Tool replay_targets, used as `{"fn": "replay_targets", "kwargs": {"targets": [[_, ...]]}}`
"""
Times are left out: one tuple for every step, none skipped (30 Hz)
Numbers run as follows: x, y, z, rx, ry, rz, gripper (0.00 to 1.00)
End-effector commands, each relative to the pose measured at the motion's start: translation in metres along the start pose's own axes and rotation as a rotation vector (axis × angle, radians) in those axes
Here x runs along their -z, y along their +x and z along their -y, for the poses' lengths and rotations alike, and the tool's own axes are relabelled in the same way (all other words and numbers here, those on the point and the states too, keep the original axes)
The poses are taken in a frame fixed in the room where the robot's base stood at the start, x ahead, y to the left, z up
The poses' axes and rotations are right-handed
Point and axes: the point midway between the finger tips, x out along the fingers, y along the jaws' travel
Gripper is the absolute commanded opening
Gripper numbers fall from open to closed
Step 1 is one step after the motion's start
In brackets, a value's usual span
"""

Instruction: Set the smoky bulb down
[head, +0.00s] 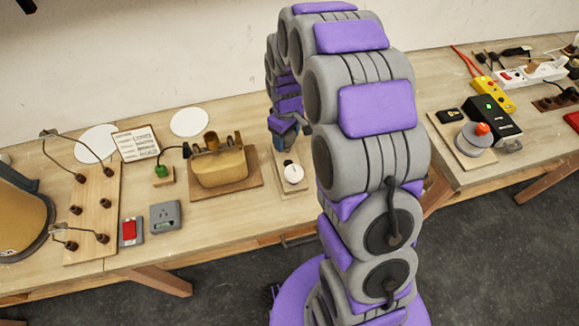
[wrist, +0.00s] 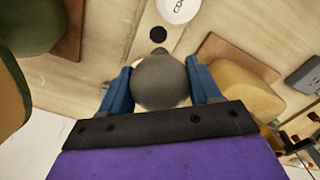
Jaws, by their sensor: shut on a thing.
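The smoky bulb (wrist: 160,80) is a round, dull grey globe in the wrist view. My gripper (wrist: 160,68) has its two blue fingers on either side of the bulb and is shut on it. In the head view my gripper (head: 284,134) points down over a narrow pale board, and the bulb cannot be made out there. The board (head: 296,187) carries a white round piece (head: 293,173). In the wrist view the white piece (wrist: 178,8) and a small black disc (wrist: 158,34) lie just beyond the bulb. Whether the bulb touches anything below is hidden.
A tan rounded lamp part (head: 218,166) stands on a brown board left of my gripper. Further left are a green piece (head: 161,170), a grey socket box (head: 165,215) and a red switch (head: 129,231). A separate right table holds a black box (head: 491,118) and a power strip (head: 531,73).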

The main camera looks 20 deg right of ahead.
Motion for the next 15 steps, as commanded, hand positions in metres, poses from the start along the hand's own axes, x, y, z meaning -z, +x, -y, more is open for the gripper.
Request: {"fn": "replay_targets", "kwargs": {"targets": [[-0.002, 0.006, -0.001, 0.002, -0.006, 0.002, 0.14], [-0.002, 0.01, -0.001, 0.003, -0.009, 0.002, 0.14], [-0.003, 0.015, -0.002, 0.004, -0.01, 0.002, 0.14], [-0.003, 0.02, -0.002, 0.004, -0.009, 0.002, 0.14], [-0.003, 0.026, -0.002, 0.004, -0.009, 0.001, 0.14], [-0.003, 0.033, -0.002, 0.004, -0.009, 0.0, 0.14], [-0.003, 0.039, -0.002, 0.004, -0.008, 0.0, 0.14], [-0.003, 0.044, -0.002, 0.005, -0.008, 0.001, 0.14], [-0.004, 0.051, -0.002, 0.006, -0.008, 0.002, 0.14], [-0.004, 0.055, -0.002, 0.006, -0.008, 0.002, 0.14], [-0.004, 0.059, -0.002, 0.005, -0.008, 0.002, 0.14], [-0.003, 0.062, -0.002, 0.005, -0.008, 0.002, 0.14], [-0.003, 0.064, -0.002, 0.004, -0.008, 0.001, 0.14], [-0.003, 0.066, -0.001, 0.003, -0.008, 0.001, 0.14], [-0.002, 0.07, -0.001, 0.003, -0.008, 0.001, 0.14]]}}
